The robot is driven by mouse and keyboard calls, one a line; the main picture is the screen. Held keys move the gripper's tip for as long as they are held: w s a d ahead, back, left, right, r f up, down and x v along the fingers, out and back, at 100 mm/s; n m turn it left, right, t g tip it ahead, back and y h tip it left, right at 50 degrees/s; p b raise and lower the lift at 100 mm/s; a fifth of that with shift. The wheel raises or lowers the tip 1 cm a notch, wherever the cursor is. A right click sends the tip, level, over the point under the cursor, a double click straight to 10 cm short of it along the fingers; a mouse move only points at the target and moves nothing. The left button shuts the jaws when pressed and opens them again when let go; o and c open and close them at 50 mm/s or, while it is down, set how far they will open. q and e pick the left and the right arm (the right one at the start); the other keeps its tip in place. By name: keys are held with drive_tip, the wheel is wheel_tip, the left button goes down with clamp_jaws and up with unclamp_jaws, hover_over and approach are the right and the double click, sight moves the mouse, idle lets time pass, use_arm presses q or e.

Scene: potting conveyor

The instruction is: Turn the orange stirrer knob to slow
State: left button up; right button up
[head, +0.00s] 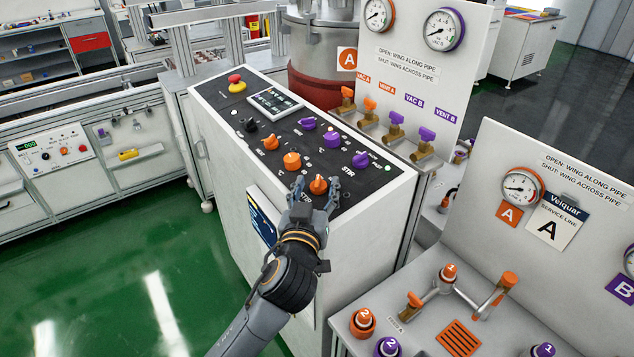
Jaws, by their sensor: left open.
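The orange stirrer knob (318,185) is the front knob of the orange row on the black control panel, and its STIR label is partly hidden by my gripper. My left gripper (316,186) is open at this knob, with one finger on its left and one on its right. I cannot tell whether the fingers touch it. The scale marks around the knob are too small or covered to read. My right gripper is not in view.
Other orange knobs (292,161) sit just behind on the panel, with purple knobs (332,139) to the right. A red emergency button (236,83) and a small display (275,102) are farther back. Valves (397,126) and a gauge board stand to the right.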

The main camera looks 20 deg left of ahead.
use_arm(q)
drive_tip(key=shift+s, duration=0.15)
drive_tip(key=shift+c, duration=0.6)
drive_tip(key=c, duration=1)
